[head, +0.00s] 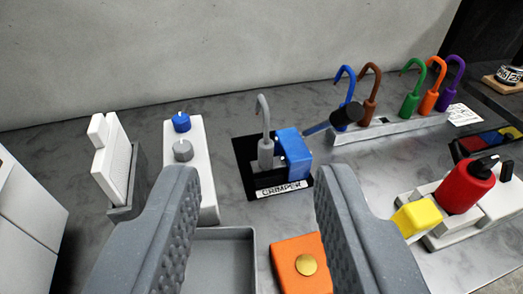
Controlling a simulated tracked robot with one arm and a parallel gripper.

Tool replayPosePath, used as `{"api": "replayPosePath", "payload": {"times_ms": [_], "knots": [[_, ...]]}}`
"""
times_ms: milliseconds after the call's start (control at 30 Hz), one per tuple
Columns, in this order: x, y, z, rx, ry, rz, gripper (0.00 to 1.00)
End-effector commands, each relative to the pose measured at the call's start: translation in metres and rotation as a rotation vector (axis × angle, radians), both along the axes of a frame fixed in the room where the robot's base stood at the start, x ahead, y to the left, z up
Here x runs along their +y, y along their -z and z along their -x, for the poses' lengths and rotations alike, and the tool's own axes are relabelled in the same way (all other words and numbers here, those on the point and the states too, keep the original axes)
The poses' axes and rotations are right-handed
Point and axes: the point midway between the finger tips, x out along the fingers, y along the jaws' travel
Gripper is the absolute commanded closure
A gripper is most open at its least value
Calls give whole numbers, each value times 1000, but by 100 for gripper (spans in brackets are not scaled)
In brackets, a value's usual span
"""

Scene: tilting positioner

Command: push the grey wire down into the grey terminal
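The grey wire (264,142), a thick grey base with a thin hooked top, stands upright on the black CRIMPER pad (247,172), beside a blue block (295,155) with a dark lever. A grey round knob-like part (183,150) sits on a white block to the left, in front of a blue one. I cannot tell whether this is the grey terminal. My gripper (258,180) is open and empty, its two fingers wide apart in the foreground. The grey wire shows between and beyond the fingertips.
A rack (390,127) with blue, brown, green, orange and purple wires stands at the back right, with a gap in its row. A grey tray (222,233) and an orange block (299,262) lie in front. A red-and-yellow device (466,187) stands right.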

Motion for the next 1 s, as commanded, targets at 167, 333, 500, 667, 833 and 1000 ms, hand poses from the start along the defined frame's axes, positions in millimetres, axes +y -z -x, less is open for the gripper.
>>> {"api": "replayPosePath", "payload": {"times_ms": [167,333,500,667,833,1000], "knots": [[-10,17,-59,13,16,15,64],[-22,56,-122,11,23,36,64],[-28,103,-165,7,9,46,64],[-29,148,-186,1,-15,40,64],[-26,186,-190,-11,-44,20,64],[-23,208,-187,-19,-58,0,64]]}}
